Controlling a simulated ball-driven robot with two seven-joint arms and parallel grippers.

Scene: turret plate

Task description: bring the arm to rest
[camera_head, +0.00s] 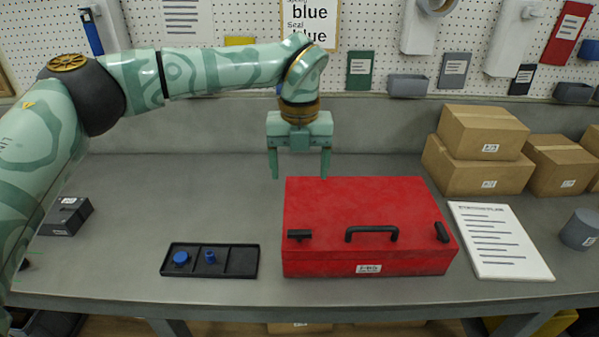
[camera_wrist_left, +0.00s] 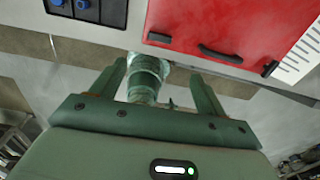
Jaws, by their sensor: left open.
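My left gripper (camera_head: 300,176) hangs fingers down behind the back left corner of a closed red box (camera_head: 365,210). Its two fingers are apart with nothing between them. In the left wrist view the gripper (camera_wrist_left: 158,72) is also open, and the red box (camera_wrist_left: 240,28) shows beyond it at the top. A green part of my own body shows between the fingers there, farther off. My right gripper is not in view.
A black tray (camera_head: 240,262) with two small blue parts lies left of the box. A dark grey block (camera_head: 66,216) is farther left. A printed sheet (camera_head: 498,240), a grey cylinder (camera_head: 580,229) and cardboard boxes (camera_head: 482,133) stand right.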

